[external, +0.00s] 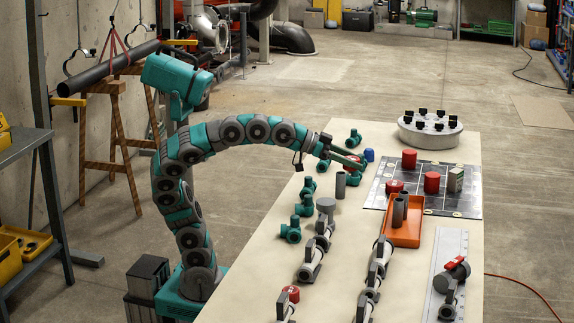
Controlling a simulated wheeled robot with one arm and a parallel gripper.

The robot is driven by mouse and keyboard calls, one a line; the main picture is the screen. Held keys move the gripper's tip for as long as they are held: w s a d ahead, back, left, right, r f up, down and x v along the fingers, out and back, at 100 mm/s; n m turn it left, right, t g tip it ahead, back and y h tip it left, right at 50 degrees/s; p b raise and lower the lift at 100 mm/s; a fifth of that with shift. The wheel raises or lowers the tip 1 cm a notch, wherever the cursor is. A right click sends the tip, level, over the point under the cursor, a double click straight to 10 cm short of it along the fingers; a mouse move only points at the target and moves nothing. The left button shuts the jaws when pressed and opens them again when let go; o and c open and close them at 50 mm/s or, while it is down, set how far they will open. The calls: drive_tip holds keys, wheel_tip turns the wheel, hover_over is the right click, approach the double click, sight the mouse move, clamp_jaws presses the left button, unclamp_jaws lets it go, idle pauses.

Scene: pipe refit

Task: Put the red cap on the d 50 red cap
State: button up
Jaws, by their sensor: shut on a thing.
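My gripper (358,161) is at the end of the outstretched arm, low over the table, shut on a small red piece that looks like a red cap (353,170), partly hidden by the fingers. On the dark grid mat stand an upper red cap (409,158), a right red cap (432,183) and a left red cap (394,187) with a pale mark. Another red cap (291,293) with a white mark is at the table's near left. I cannot read which is the d 50 one. My gripper is left of the mat and its caps.
A blue cap (369,154) is close beside my gripper. A grey upright tube (340,185) stands just below it, and teal fittings (304,205) line the left edge. An orange tray (402,235) with grey tubes and a round grey carousel (430,133) are on the table.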

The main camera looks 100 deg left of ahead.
drive_tip(key=w+a+n+y+p, duration=0.2)
drive_tip(key=w+a+y, duration=0.1)
drive_tip(key=w+a, duration=0.5)
drive_tip(key=n+g+y+p, duration=0.1)
drive_tip(key=n+g, duration=0.1)
hover_over(395, 183)
drive_tip(key=shift+w+a+f, duration=0.1)
drive_tip(key=shift+f, duration=0.7)
drive_tip(key=shift+y, duration=0.3)
drive_tip(key=shift+f, duration=4.8)
drive_tip(key=shift+f, duration=0.15)
drive_tip(key=o, duration=1.3)
drive_tip(key=shift+r, duration=0.2)
drive_tip(key=b+v, duration=0.1)
drive_tip(key=v, duration=1.1)
